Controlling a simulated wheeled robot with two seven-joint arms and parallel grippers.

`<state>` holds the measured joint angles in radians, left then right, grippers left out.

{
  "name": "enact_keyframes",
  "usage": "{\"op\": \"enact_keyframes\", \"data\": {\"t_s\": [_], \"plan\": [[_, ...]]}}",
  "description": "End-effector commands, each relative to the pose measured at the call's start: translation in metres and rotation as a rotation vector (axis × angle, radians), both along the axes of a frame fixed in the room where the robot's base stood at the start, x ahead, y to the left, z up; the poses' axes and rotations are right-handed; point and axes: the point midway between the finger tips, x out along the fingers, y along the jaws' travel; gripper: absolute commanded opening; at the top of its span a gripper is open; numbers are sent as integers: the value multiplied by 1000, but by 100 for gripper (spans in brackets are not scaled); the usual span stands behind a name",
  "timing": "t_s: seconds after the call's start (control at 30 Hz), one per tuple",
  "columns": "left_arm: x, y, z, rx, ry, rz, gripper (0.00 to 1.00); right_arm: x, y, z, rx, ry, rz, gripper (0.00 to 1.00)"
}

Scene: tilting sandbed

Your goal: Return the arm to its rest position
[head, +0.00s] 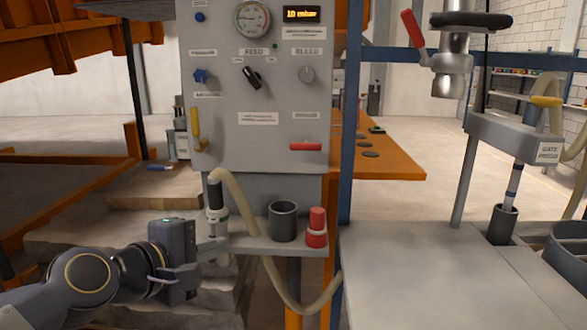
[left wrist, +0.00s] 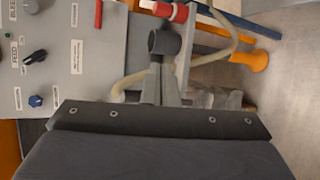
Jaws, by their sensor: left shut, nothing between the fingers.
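My left gripper (head: 212,246) is at the lower left in the head view, in front of the small shelf below the grey control panel (head: 228,110). Its fingers are shut and hold nothing. They point right, close to the black-and-white nozzle (head: 216,205) on the beige hose; I cannot tell if they touch the shelf or nozzle. In the left wrist view the closed fingers (left wrist: 162,88) show in the middle, below the dark cup (left wrist: 164,42). My right gripper is in neither view.
The shelf carries a grey cup (head: 283,222) and a red-capped piece (head: 317,228). The beige hose (head: 262,262) loops below it. A grey table (head: 430,270) stands at right, with a gate press (head: 515,140). Stacked stone slabs (head: 120,222) lie behind my left arm.

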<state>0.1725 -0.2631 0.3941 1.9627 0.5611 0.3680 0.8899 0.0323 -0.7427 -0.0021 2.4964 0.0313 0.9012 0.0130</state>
Motion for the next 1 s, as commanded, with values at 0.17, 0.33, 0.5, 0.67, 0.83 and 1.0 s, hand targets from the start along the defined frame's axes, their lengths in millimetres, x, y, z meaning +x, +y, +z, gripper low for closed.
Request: {"op": "enact_keyframes", "data": {"t_s": [0.17, 0.33, 0.5, 0.67, 0.83, 1.0], "plan": [[-84, 36, -90, 519, 19, -217, 0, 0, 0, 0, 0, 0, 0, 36], [-141, 57, -148, 781, 52, -409, 0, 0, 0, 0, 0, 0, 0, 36], [-189, 69, -193, 945, 74, -592, 0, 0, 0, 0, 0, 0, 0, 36], [-213, 74, -190, 1018, 79, -698, 0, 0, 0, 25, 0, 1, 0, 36], [-213, 74, -152, 1016, 79, -695, 0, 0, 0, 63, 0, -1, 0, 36], [-212, 74, -103, 1015, 79, -694, 0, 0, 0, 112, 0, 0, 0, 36]]}}
